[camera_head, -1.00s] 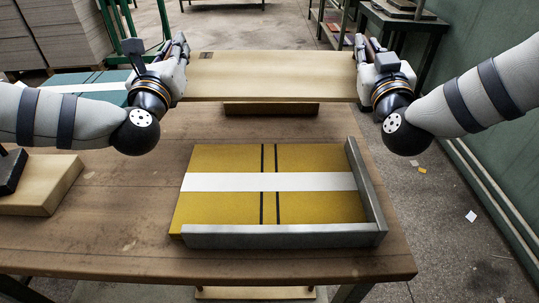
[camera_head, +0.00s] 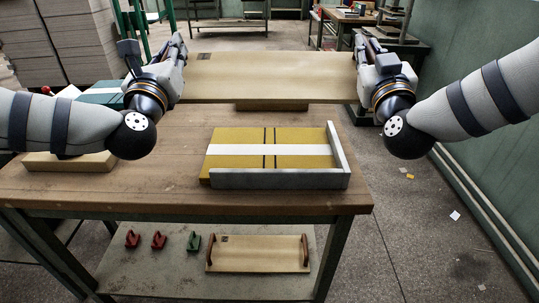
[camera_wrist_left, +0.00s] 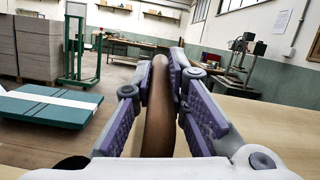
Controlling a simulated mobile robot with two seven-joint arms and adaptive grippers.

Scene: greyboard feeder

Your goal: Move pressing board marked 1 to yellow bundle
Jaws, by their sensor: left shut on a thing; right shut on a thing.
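A wide pale wooden pressing board (camera_head: 270,80) hangs level between my two grippers, above the back of the table. A small dark mark shows at its far left corner; I cannot read it. My left gripper (camera_head: 180,48) is shut on the board's brown handle (camera_wrist_left: 160,112), seen close up in the left wrist view. My right gripper (camera_head: 362,48) is shut at the board's right end; the handle there is mostly hidden. The yellow bundle (camera_head: 227,172) with a white band and two dark lines lies on the table, nearer than the board, against a grey corner fence (camera_head: 280,179).
The table (camera_head: 130,190) also holds a pale block (camera_head: 70,162) at left and a teal bundle (camera_head: 100,93), partly behind my left arm. A wooden block (camera_head: 285,106) stands under the board. The lower shelf (camera_head: 140,270) holds another handled board (camera_head: 258,255) and red and green clips.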

